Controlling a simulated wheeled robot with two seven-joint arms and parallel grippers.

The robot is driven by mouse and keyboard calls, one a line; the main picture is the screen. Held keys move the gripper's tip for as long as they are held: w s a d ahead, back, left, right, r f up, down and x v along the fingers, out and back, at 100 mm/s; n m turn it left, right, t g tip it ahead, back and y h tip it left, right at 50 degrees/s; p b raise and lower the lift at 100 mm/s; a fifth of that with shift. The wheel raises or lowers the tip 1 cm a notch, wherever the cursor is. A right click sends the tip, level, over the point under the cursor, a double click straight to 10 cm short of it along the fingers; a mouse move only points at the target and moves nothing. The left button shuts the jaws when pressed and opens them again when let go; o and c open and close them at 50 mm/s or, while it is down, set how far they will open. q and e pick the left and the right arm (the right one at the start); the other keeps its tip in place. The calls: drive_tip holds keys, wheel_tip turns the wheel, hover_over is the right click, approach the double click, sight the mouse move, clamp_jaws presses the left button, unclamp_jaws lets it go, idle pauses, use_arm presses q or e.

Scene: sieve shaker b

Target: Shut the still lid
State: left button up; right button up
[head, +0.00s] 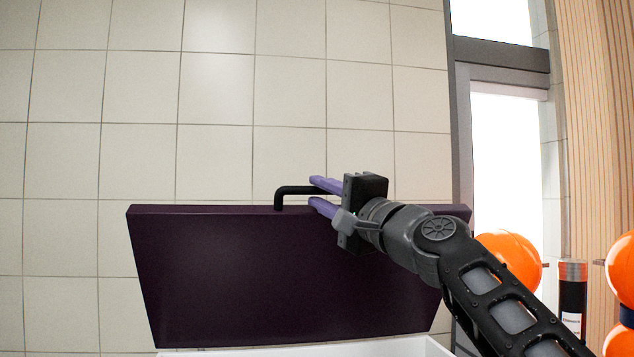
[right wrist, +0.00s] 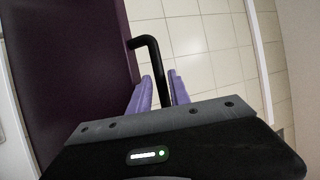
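The still lid (head: 280,270) is a dark purple panel standing raised above a white body (head: 300,352) at the bottom of the head view. Its black bar handle (head: 290,190) rises from the top edge and bends to the right. My right gripper (head: 318,195) has two purple fingers at the handle, one on each side of the bar. In the right wrist view the lid (right wrist: 70,70) is at left and the handle (right wrist: 152,58) runs down between the fingers, which stand apart. I cannot tell whether either finger touches the bar. My left gripper is not in view.
A tiled wall (head: 220,100) stands behind the lid. At right are a bright window (head: 505,160), orange balls (head: 510,258) and a dark cylinder (head: 572,300). My right arm comes in from the lower right, in front of the lid's right part.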

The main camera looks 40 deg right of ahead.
drive_tip(key=shift+x, duration=0.8)
clamp_jaws()
idle(0.9)
